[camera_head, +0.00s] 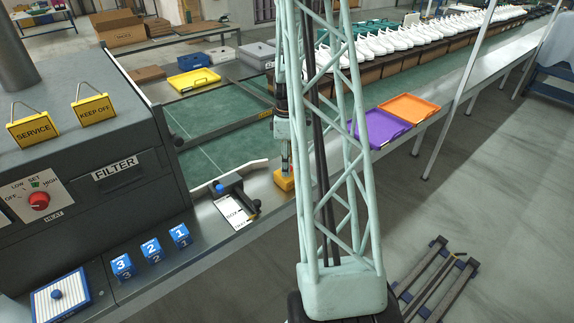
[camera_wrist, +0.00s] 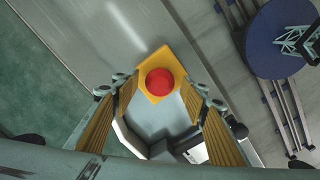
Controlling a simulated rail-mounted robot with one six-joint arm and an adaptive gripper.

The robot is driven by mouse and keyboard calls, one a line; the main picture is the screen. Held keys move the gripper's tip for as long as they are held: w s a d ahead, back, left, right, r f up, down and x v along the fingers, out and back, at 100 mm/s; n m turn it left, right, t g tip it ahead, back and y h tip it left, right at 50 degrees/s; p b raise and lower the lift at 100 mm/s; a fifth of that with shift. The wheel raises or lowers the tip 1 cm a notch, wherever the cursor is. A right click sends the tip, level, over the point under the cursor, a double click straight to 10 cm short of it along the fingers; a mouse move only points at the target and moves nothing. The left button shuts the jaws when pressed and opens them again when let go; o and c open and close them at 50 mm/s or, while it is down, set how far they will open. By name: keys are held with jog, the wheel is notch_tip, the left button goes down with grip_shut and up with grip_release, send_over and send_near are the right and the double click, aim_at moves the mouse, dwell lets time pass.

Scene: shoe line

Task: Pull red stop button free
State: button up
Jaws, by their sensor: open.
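The red stop button (camera_wrist: 160,82) is a round red knob on a yellow box (camera_wrist: 153,60), in the middle of the wrist view. In the head view the yellow box (camera_head: 284,182) sits on the edge of the metal line, and the button is hidden behind my gripper. My gripper (camera_wrist: 160,92) is open, with one finger left and one right of the button in the wrist view. It holds nothing. In the head view my gripper (camera_head: 286,160) points down just above the box. I cannot tell whether the fingertips touch the button.
A black-handled tool (camera_head: 236,193) and a white label card (camera_head: 239,211) lie left of the box. Blue numbered blocks (camera_head: 150,249) stand nearer. The dark filter machine (camera_head: 90,150) rises at left. Purple (camera_head: 380,130) and orange (camera_head: 408,107) trays lie further along the line.

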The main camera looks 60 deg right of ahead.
jog(key=c, duration=1.2)
jog(key=shift+o, duration=0.2)
jog(key=shift+d+r, duration=0.1)
jog(key=shift+r, duration=0.75)
jog(key=o, duration=1.1)
jog(key=shift+r, duration=0.1)
jog(key=shift+o, duration=0.3)
notch_tip(320, 180, up, 12)
